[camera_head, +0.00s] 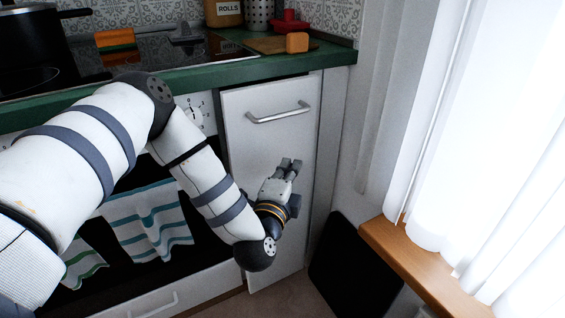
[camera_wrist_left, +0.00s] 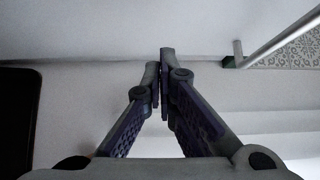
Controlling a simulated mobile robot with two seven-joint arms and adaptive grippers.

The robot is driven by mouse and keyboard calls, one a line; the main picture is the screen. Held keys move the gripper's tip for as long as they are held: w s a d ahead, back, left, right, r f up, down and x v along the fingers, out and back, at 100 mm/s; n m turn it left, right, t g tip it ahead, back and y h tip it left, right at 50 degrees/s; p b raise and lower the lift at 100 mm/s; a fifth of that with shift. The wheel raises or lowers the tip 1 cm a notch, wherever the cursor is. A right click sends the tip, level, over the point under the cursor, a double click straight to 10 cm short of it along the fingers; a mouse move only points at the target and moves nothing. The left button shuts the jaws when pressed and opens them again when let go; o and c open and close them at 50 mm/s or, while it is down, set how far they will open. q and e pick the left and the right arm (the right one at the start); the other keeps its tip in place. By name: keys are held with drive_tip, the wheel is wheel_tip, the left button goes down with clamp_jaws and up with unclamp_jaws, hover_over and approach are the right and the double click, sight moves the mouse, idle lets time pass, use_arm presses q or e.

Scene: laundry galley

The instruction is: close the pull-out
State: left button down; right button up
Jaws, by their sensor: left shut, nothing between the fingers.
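The pull-out (camera_head: 265,150) is a narrow white cabinet front with a metal bar handle (camera_head: 278,113) near its top, right of the oven. How far it stands out is hard to tell. My left gripper (camera_head: 291,163) is shut and empty in front of it, below the handle and towards its right edge. In the left wrist view the closed fingertips (camera_wrist_left: 166,52) are over pale surfaces near a panel edge, with the handle (camera_wrist_left: 282,36) at upper right. Contact with the front cannot be told. My forearm hides part of the front's lower left. My right gripper is not in view.
A green-edged counter (camera_head: 215,75) runs above, carrying a hob, a jar and a cutting board. Striped towels (camera_head: 150,222) hang on the oven. A dark panel (camera_head: 350,270) stands right of the pull-out, beside a wooden sill (camera_head: 425,265) and white curtains.

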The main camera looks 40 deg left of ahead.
sight(270, 153)
use_arm(q)
drive_tip(key=a, duration=0.1)
drive_tip(key=w+a, duration=0.2)
drive_tip(key=a, duration=0.1)
drive_tip(key=shift+d, duration=0.1)
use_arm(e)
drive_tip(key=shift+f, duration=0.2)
use_arm(q)
drive_tip(key=shift+s, duration=0.1)
